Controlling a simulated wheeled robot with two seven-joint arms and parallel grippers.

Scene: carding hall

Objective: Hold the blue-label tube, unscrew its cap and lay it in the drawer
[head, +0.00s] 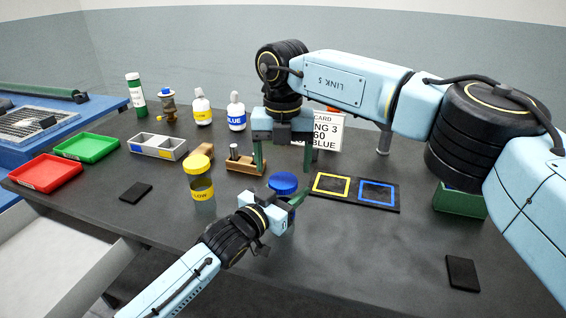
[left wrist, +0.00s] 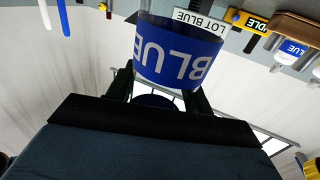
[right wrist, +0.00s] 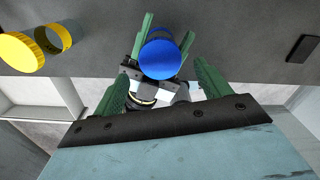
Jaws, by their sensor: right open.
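The blue-label tube stands upright in my left gripper (head: 287,203), its blue cap (head: 283,183) on top. Its blue label (left wrist: 180,52) fills the space between the left fingers in the left wrist view. The left gripper is shut on the tube's body, low over the table front. My right gripper (head: 283,160) is open and empty, pointing down above and behind the cap, its two green fingers apart. In the right wrist view the cap (right wrist: 160,58) lies beyond the right fingertips, between the left gripper's fingers. I cannot pick out the drawer with certainty.
A yellow-label tube (head: 203,190) with a yellow cap stands left of the held tube. A board with yellow and blue squares (head: 354,192) lies to the right. A green box (head: 460,201) sits partly behind my right arm. Red and green trays (head: 87,148) are at left.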

